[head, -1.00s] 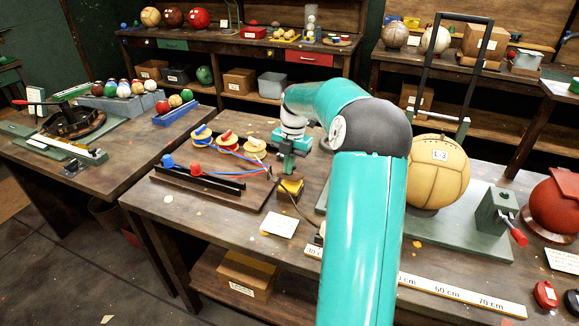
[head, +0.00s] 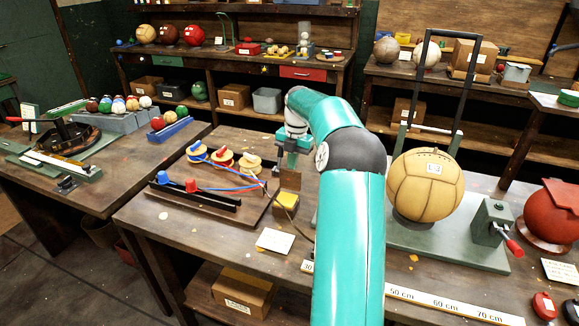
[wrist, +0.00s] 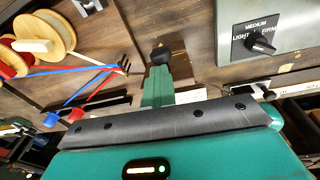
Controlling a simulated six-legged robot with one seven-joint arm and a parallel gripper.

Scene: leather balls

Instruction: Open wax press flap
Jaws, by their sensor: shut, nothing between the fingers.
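The wax press is a small box near the middle of the bench, with yellow wax (head: 287,200) showing in its front. A brown flap (head: 290,180) stands roughly upright at the back of the wax. My gripper (head: 290,162) is shut and empty, just above and behind the flap in the head view; I cannot tell whether it touches it. In the wrist view the narrow green fingers (wrist: 158,85) are together, with a dark round tip beyond them. The press is not clearly seen in the wrist view.
A thread rack (head: 205,190) with spools and blue and red cords lies left of the press. A white card (head: 275,241) lies in front. A tan ball (head: 426,185) on a green stand, with a tall black frame, is at the right. A dial panel (wrist: 265,30) shows in the wrist view.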

